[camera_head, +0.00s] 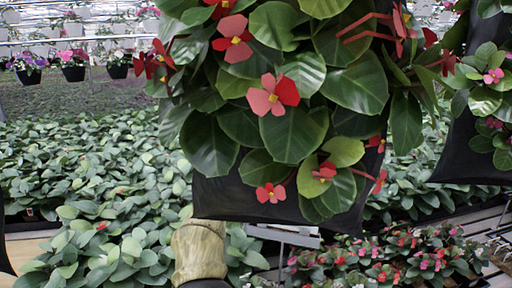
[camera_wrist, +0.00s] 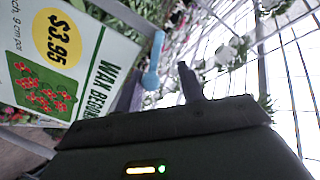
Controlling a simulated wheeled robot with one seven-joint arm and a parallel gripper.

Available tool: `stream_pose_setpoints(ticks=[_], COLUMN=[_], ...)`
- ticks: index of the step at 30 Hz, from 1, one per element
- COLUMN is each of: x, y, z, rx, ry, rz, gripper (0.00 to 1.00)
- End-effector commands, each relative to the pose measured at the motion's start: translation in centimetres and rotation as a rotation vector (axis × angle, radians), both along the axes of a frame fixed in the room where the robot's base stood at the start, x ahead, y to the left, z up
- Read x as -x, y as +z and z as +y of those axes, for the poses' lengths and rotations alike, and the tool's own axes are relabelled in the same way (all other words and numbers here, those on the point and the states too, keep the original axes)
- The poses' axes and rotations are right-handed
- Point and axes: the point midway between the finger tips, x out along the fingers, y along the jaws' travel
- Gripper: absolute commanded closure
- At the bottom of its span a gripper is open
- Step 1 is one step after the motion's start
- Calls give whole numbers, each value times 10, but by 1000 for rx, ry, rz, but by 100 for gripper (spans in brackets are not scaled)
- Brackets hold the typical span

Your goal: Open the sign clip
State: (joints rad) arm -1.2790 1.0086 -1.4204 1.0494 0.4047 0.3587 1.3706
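The sign (camera_wrist: 40,65) is a white and green card with a yellow $3.95 circle and a picture of red flowers. It fills the upper left of the wrist view, tilted. A light blue clip (camera_wrist: 152,62) stands at the sign's right edge. My gripper (camera_wrist: 158,88) reaches up from the bottom of the wrist view. Its dark right finger stands to the right of the clip with a gap between them. A grey shape left of the clip looks like the other finger, partly against the sign. I see nothing held. I cannot make out the clip in the head view.
A large black planter (camera_head: 240,200) with green leaves and red flowers hangs close in the head view and hides much behind it. Leafy plants (camera_head: 90,160) cover the benches. Small hanging pots (camera_head: 73,72) are at the back left. A bright wire-like lattice (camera_wrist: 285,60) lies right in the wrist view.

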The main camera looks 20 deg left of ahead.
Motion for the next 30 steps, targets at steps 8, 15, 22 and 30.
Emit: stream_pose_setpoints(ticks=[8, 15, 22, 30], x=[0, -1, -1, -2], y=[8, 14, 19, 24], z=[8, 14, 18, 25], rx=[-1, 1, -1, 0], ry=[4, 3, 2, 2], rz=[-1, -1, -1, -1], gripper=[62, 62, 62, 62])
